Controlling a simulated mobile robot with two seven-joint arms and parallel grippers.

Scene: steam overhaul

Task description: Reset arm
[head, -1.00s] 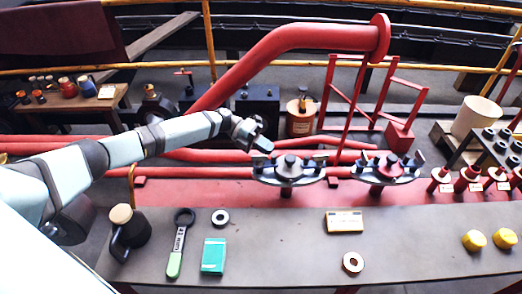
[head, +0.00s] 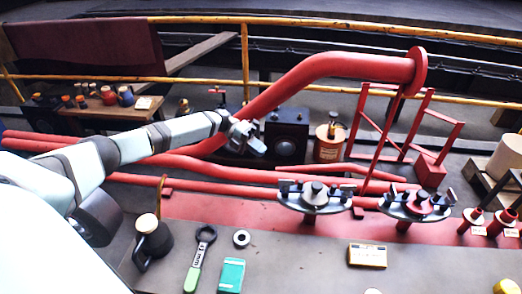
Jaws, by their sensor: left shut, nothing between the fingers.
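My left arm reaches in from the left, and its gripper (head: 250,138) is shut and empty. It hangs in the air in front of the black box behind the red pipes. It is apart from the two round dark fixtures, the left one (head: 312,197) and the right one (head: 417,204), which stand to its right and nearer to me. My right gripper is not in view.
On the grey bench (head: 300,262) lie a green-handled wrench (head: 198,262), a teal box (head: 231,275), a metal ring (head: 241,238), a yellow box (head: 367,255) and a dark jug (head: 153,242). A large red pipe (head: 330,68) rises behind.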

